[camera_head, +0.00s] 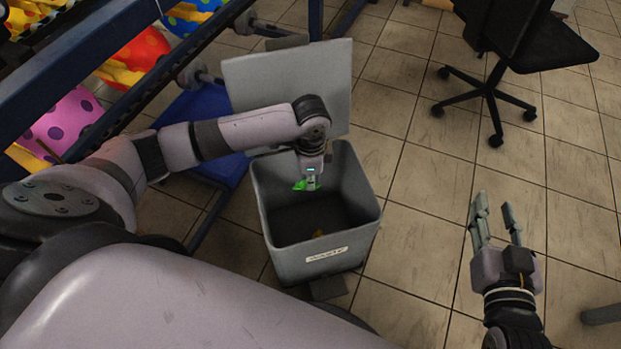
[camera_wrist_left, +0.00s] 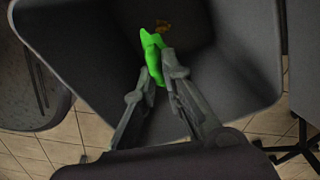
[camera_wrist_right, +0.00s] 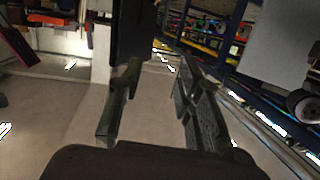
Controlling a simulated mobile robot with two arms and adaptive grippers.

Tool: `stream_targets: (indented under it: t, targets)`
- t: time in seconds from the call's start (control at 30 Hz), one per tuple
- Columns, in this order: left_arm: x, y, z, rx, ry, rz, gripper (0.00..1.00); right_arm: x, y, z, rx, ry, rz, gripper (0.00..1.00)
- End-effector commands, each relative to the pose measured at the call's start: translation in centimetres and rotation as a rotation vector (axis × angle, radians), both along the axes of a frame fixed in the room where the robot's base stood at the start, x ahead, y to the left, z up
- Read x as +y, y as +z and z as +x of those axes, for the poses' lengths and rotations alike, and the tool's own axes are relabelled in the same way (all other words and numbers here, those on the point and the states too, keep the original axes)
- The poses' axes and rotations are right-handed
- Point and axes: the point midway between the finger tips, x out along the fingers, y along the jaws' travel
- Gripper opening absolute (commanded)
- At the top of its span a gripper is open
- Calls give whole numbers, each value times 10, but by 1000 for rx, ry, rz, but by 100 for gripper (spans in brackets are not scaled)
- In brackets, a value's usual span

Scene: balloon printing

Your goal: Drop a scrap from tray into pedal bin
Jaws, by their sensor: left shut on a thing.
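The grey pedal bin (camera_head: 318,258) stands on the tiled floor with its lid (camera_head: 290,85) raised at the back. My left gripper (camera_head: 309,184) is over the bin's opening and is shut on a bright green scrap (camera_head: 300,185). In the left wrist view the green scrap (camera_wrist_left: 153,56) sits between the fingertips, above the bin's dark inside (camera_wrist_left: 215,65). A small orange-brown piece (camera_wrist_left: 162,26) lies at the bottom of the bin. My right gripper (camera_head: 496,213) is open and empty, to the right of the bin. The tray is not visible.
A dark blue rack (camera_head: 150,62) with colourful spotted balloon-like items stands at the left. A black office chair (camera_head: 520,60) is at the back right. The tiled floor between bin and chair is clear.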

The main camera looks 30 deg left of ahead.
Motion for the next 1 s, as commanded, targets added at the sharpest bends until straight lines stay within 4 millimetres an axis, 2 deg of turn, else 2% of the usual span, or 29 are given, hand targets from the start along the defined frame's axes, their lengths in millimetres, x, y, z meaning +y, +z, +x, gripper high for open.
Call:
stream_targets:
  t: [0.3,0.5,0.93,0.97,1.0]
  targets:
    - [0,-8,0,0,0,0,1,9,44,7,-239,16,61,32]
    - [0,-10,0,0,0,0,1,11,63,6,-339,21,88,32]
    - [0,-11,0,-1,0,0,1,12,71,5,-376,23,96,32]
    - [0,-11,0,0,0,0,11,12,71,5,-376,23,96,32]
    - [0,-11,0,-1,0,0,13,12,71,5,-376,23,96,32]
